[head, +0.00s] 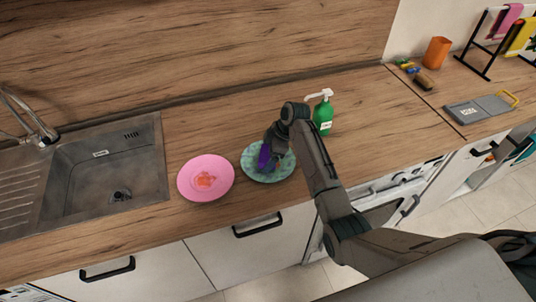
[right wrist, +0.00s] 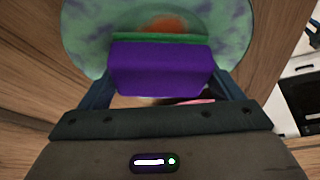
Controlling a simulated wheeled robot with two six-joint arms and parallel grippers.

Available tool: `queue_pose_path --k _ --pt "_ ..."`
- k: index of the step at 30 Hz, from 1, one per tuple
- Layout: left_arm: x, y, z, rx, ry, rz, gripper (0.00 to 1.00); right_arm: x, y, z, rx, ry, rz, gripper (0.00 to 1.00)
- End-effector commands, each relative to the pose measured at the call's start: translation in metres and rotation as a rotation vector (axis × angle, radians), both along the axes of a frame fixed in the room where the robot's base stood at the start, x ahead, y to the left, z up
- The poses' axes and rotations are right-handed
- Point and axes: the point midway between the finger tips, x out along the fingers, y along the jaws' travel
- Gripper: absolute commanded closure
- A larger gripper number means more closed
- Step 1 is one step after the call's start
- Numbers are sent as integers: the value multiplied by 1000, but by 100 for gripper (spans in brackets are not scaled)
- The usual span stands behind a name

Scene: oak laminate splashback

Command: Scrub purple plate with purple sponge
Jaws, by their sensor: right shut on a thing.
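My right gripper (head: 270,152) is shut on the purple sponge (head: 264,157). In the right wrist view the sponge (right wrist: 160,70) sits between the two fingers, its green side towards a mottled teal and purple plate (right wrist: 90,35). An orange-red stain (right wrist: 168,23) on that plate shows just past the sponge. In the head view the mottled plate (head: 286,170) lies flat on the counter under my gripper, partly hidden by it. I cannot tell whether the sponge touches the plate. A pink plate (head: 190,184) with a reddish stain lies to its left. My left gripper is not in view.
A sink (head: 75,190) with a tap (head: 45,133) is at the left. A green soap bottle (head: 323,117) stands behind my right arm. An orange cup (head: 437,52), a brush (head: 423,81) and a towel rack (head: 490,42) are at the far right. Counter between bottle and brush is clear.

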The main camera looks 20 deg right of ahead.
Motion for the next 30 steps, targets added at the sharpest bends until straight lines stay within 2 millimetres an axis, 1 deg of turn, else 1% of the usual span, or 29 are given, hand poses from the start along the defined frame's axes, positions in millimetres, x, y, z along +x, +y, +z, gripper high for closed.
queue_pose_path --k 3,6,15,20,30 --pt "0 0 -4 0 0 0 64 5 -3 -2 0 0 -1 32" --pt "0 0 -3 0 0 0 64 6 -4 -2 -1 2 -1 32" --pt "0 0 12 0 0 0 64 -4 1 2 0 2 0 32" --pt "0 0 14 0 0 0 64 -6 3 1 -1 2 -1 32" --pt "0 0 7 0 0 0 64 6 -3 0 0 0 -1 32"
